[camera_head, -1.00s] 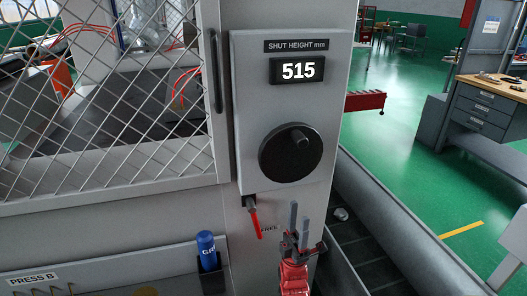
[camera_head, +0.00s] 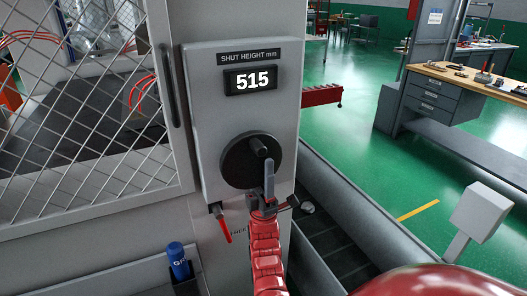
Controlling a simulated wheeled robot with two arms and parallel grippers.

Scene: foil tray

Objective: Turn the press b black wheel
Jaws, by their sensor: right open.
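The black wheel (camera_head: 239,165) is a round disc on the front of a grey panel, with a black crank knob (camera_head: 257,146) sticking out at its upper right. The display (camera_head: 251,80) above it reads 515 under the label SHUT HEIGHT mm. My right gripper (camera_head: 269,172) is on a red arm rising from below. It is open and empty, its grey fingers upright and seen nearly edge-on, in front of the wheel's lower right and just below the knob. I cannot tell whether they touch it. My left gripper is out of view.
A red-handled lever (camera_head: 224,226) hangs below the wheel, left of my right arm. A mesh guard (camera_head: 90,130) with a dark vertical handle is at left. A blue bottle (camera_head: 178,261) stands at the lower left. Green floor and a workbench (camera_head: 455,95) lie at right.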

